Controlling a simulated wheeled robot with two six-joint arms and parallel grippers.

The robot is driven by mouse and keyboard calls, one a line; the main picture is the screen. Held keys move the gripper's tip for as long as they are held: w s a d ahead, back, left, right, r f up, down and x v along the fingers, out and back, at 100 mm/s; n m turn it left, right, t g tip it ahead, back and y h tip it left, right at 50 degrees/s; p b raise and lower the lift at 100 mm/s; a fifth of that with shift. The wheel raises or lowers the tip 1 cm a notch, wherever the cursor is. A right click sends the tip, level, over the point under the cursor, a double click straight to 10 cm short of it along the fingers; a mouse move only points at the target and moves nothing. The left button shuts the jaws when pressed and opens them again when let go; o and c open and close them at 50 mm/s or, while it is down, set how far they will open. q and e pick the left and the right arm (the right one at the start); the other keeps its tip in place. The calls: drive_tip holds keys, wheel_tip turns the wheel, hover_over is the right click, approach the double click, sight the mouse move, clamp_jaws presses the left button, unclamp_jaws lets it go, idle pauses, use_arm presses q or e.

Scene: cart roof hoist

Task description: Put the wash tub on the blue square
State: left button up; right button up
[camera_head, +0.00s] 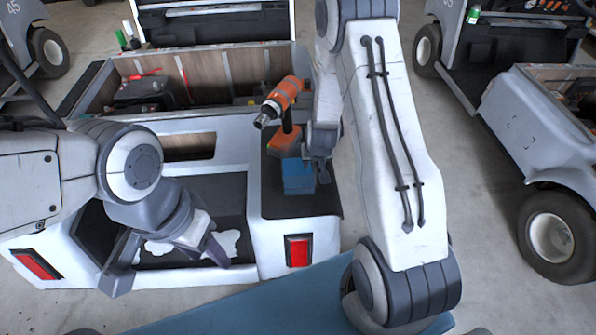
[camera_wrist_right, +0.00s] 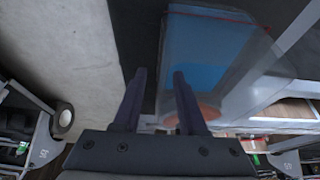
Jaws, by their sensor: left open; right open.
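A blue square-looking patch (camera_head: 298,177) shows on the black ledge at the cart's right rear corner. In the right wrist view a blue area (camera_wrist_right: 205,45) lies beyond the right fingertip, with see-through edges around it. I cannot tell if it is flat or box-shaped. My left gripper (camera_head: 168,262) is open over the cart's low rear bed, near a white irregular shape.
An orange and grey power drill (camera_head: 283,98) stands on the ledge just behind the blue patch. The white cart (camera_head: 272,232) has an upper tray with tools and red-handled items. Other carts (camera_head: 553,130) stand at the right and back. Grey floor is open between them.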

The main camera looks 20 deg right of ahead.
drive_tip(key=shift+f, duration=0.15)
clamp_jaws()
idle(1.5)
